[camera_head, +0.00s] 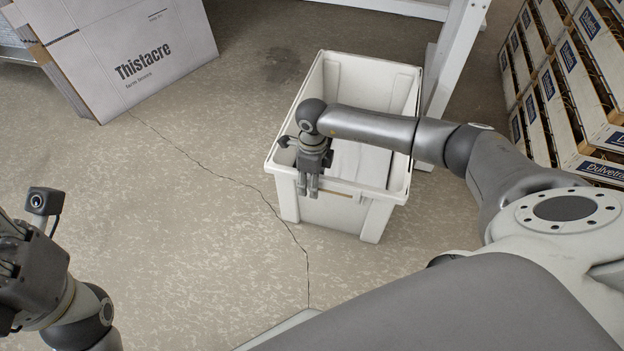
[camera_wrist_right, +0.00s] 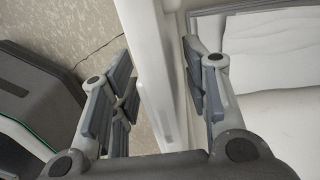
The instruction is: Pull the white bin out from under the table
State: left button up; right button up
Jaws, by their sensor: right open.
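The white bin (camera_head: 345,213) stands upright on the floor at the middle of the head view, its near end toward me. Its far right side is close beside a white table leg (camera_head: 455,48). My right gripper (camera_head: 308,190) points down at the bin's near rim. In the right wrist view its open fingers (camera_wrist_right: 160,85) stand on either side of the bin's white wall (camera_wrist_right: 148,60), with gaps visible. My right forearm crosses over the bin and hides part of its inside. My left gripper (camera_head: 14,270) is at the left edge, its fingers not clear.
Flat pale things (camera_wrist_right: 268,45) lie inside the bin. A leaning Thistacre carton (camera_head: 125,55) is at the back left, and stacked Dulvetra crates (camera_head: 575,85) are at the right. The cracked floor (camera_head: 190,225) left of the bin is clear.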

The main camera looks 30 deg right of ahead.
jog(key=shift+d, duration=0.1)
jog(key=r, duration=1.2)
jog(key=shift+w+d, duration=0.15)
jog(key=shift+w, duration=0.1)
